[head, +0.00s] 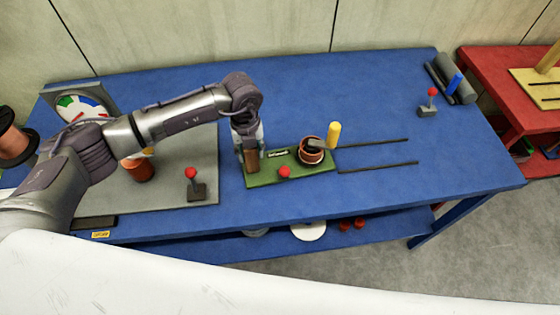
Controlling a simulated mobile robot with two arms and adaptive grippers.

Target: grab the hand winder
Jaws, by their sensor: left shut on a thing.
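The hand winder has a green base plate (262,178) lying on the blue table, with a dark and copper-coloured spool (311,150), a yellow upright handle (334,134) and a red knob (285,172). A brown upright part stands at the base's left end. My left gripper (251,162) points down from above and is shut on this brown part. The fingers hide some of it, and I cannot tell how it joins the base. My right gripper is out of view.
Two dark rods (378,167) lie right of the winder. A grey mat (208,165) on the left carries a red-knobbed lever (196,184), a copper spool (138,170) and a dial. Another red-knobbed lever (428,104) stands at the far right.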

